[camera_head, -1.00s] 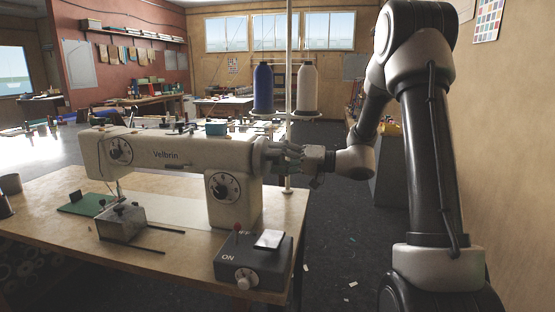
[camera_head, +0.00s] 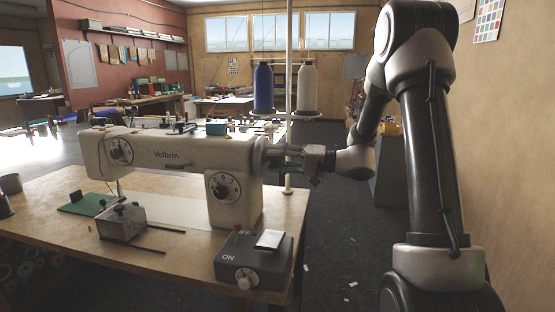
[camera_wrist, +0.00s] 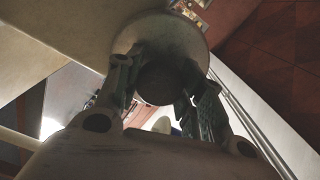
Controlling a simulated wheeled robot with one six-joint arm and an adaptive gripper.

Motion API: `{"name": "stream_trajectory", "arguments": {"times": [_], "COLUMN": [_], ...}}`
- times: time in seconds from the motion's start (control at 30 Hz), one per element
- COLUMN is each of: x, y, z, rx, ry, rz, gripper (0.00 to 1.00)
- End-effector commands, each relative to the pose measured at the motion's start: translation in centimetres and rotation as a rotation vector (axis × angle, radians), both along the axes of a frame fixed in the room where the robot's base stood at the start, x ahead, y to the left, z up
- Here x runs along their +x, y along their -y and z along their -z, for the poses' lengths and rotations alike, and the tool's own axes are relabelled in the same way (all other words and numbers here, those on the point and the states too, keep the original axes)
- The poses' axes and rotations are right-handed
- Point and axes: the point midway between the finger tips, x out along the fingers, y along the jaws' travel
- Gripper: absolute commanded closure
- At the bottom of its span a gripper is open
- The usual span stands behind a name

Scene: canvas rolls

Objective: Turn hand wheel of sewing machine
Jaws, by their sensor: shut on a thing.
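The cream sewing machine (camera_head: 185,152) stands on a wooden table, its arm running left to right. Its hand wheel (camera_head: 262,157) is at the right end, partly hidden by my gripper in the head view. In the wrist view the round grey hand wheel (camera_wrist: 187,38) has a dark hub (camera_wrist: 170,78) facing me. My gripper (camera_head: 280,158) reaches in from the right. In the wrist view its two fingers (camera_wrist: 165,88) lie on either side of the hub, shut on the wheel's hub.
The wooden table (camera_head: 45,183) carries a dark control box (camera_head: 253,262) marked ON at its front right corner. A thin pole (camera_head: 290,80) and thread cones, blue (camera_head: 264,88) and white (camera_head: 307,88), stand behind the wheel. Floor right of the table is open.

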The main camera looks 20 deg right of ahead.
Motion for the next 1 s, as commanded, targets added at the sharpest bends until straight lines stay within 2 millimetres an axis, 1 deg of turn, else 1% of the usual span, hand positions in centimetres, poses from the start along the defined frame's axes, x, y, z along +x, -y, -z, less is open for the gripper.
{"name": "stream_trajectory", "arguments": {"times": [1.0], "x": [-0.02], "y": [0.05], "z": [0.1], "rx": [0.48], "ry": [-0.836], "rz": [0.001], "gripper": [0.85]}}
